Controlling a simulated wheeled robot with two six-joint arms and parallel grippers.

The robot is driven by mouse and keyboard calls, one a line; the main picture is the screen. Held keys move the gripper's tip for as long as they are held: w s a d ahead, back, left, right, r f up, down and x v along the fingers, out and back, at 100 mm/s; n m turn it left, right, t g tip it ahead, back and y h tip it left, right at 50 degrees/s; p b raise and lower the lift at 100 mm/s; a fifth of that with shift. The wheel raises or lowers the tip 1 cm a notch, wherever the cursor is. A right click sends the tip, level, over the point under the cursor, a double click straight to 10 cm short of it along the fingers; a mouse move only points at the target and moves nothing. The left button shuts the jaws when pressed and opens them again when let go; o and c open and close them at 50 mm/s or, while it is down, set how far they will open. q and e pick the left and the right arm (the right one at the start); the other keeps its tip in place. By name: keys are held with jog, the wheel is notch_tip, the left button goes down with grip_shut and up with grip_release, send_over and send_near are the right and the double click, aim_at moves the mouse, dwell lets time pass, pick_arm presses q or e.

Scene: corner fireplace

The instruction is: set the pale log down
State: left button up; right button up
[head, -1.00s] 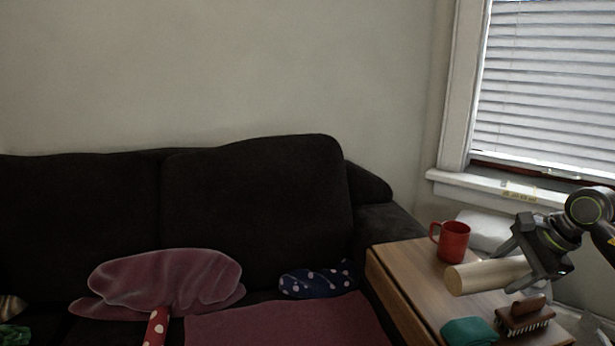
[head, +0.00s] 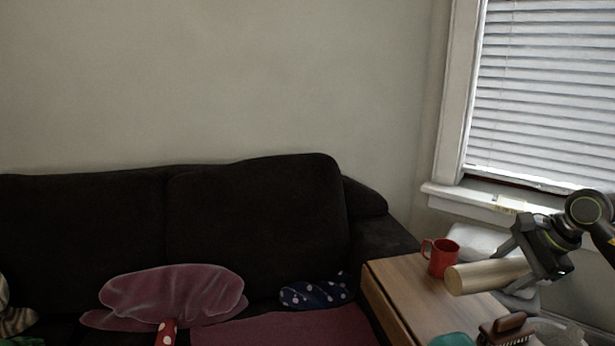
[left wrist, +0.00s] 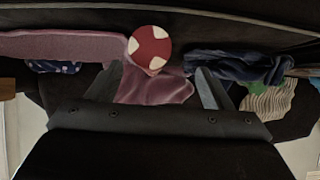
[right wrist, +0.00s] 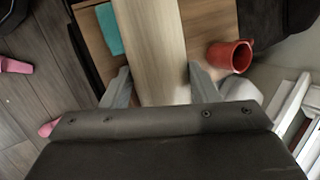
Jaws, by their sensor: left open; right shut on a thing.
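The pale log (head: 488,275) is a light wooden cylinder held roughly level above the wooden side table (head: 408,290). My right gripper (head: 530,262) is shut on its right end in the head view. In the right wrist view the log (right wrist: 152,45) runs away from between the fingers of the gripper (right wrist: 158,88), with the table below it. My left gripper (left wrist: 160,82) shows only in the left wrist view. It is open and empty, with a red, white-spotted round thing (left wrist: 149,47) beyond its fingertips.
A red mug (head: 441,260) stands on the table behind the log. A teal cloth (head: 452,340) and a brown brush (head: 506,330) lie at the front. The dark sofa (head: 255,215) is left of the table. The table's left part is clear.

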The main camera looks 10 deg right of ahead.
notch_tip(320, 180, up, 7)
jog(key=p, duration=0.5)
jog(key=shift+p, duration=0.3)
pick_arm(q)
jog(key=s+a+f+g+p, duration=0.1)
jog(key=s+f+g+p, duration=0.35)
jog(key=s+f, duration=0.55)
pick_arm(e)
notch_tip(320, 180, up, 4)
notch_tip(320, 180, up, 10)
jog(key=p, duration=1)
send_over(511, 264)
pick_arm(q)
jog(key=s+f+g, duration=0.3)
jog(key=s+g, duration=0.3)
jog(key=s, duration=1.2)
jog(key=shift+a+f, duration=0.1)
